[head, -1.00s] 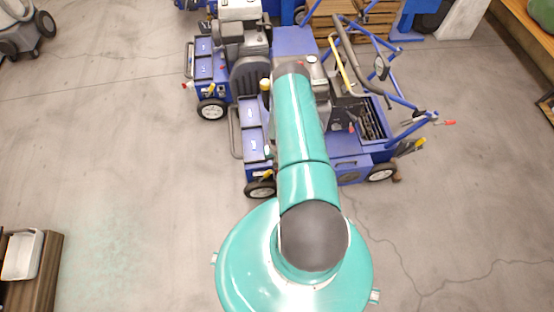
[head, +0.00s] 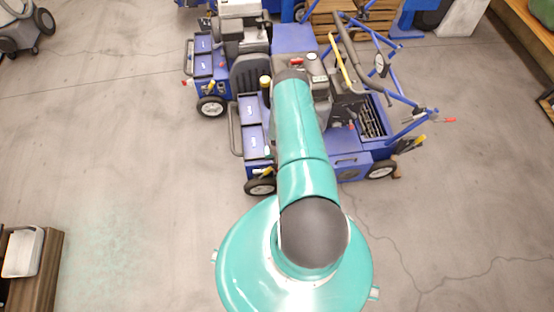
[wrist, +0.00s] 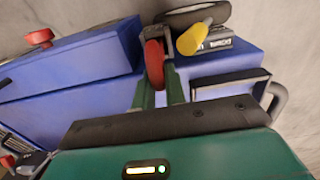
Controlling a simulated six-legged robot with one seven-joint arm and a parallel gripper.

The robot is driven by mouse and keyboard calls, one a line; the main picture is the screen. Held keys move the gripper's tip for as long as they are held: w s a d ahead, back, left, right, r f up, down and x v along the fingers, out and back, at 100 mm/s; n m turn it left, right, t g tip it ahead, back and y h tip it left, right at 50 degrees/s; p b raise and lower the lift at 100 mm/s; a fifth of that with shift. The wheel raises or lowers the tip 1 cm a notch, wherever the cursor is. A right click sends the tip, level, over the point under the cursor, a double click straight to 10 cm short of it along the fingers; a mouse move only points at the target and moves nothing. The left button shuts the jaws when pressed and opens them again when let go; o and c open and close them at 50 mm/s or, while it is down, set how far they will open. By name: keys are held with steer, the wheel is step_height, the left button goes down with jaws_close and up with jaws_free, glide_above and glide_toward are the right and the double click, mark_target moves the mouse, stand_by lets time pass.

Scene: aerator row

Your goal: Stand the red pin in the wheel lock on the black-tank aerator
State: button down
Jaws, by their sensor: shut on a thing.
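My gripper (wrist: 157,88) shows in the wrist view with its green fingers closed around a red piece, which looks like the red pin (wrist: 154,62). Its lower part is hidden between the fingers. The pin is over or beside a blue machine deck, close to a yellow handle (wrist: 192,38) and a dark wheel (wrist: 200,13). A grey metal bracket (wrist: 218,38) sits by that handle; I cannot tell whether it is the wheel lock. In the head view my arm covers the gripper and part of the nearer blue aerator (head: 350,143). Its tank colour is unclear.
A second blue aerator (head: 203,65) stands close behind on the left. A red knob (wrist: 40,37) is at the wrist view's upper left. Blue handle tubes (head: 405,98) rise on the right. A wooden stand with a white bin (head: 22,252) is at lower left. Open floor lies around.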

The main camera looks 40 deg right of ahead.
steer(key=shift+f, duration=0.25)
steer(key=c, duration=1.4)
jaws_free()
steer(key=shift+o, duration=0.2)
step_height(320, 180, up, 14)
